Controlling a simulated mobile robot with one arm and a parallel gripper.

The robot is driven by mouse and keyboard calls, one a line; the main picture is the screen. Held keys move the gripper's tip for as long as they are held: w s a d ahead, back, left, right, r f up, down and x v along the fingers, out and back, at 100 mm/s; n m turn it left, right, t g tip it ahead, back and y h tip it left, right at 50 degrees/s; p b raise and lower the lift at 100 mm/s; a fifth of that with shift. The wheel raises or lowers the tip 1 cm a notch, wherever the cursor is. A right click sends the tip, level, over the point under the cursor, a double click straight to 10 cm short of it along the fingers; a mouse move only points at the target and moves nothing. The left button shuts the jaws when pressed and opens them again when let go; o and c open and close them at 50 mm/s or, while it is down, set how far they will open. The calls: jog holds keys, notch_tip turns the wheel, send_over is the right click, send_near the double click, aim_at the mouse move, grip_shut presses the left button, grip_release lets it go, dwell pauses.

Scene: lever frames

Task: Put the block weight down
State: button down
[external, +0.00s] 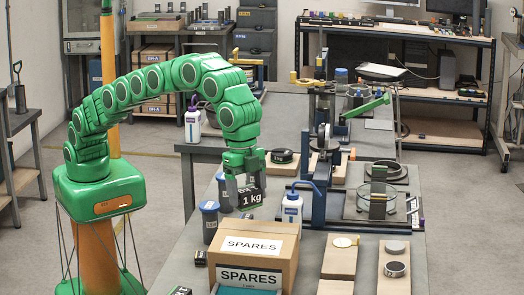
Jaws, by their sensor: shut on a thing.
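My green arm reaches over the near workbench from the left. My gripper (244,178) points down and is shut on the block weight (250,198), a dark block with a white "1 kg" label. The block hangs in the air behind and above the cardboard SPARES box (284,247), between a dark grey container and a white bottle. What lies directly under the block is partly hidden by the box.
A blue lever frame (322,180) rises further right. Wooden boards (340,262) with round weights lie at the front right.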

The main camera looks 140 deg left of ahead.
aim_at(252, 208)
jog(key=shift+w+a+f, duration=0.15)
jog(key=shift+w+f, duration=0.45)
jog(key=shift+w, duration=0.05)
jog(key=shift+f, duration=0.15)
jog(key=shift+w+f, duration=0.3)
jog(key=shift+f, duration=1.45)
jog(key=shift+f, duration=0.15)
grip_release()
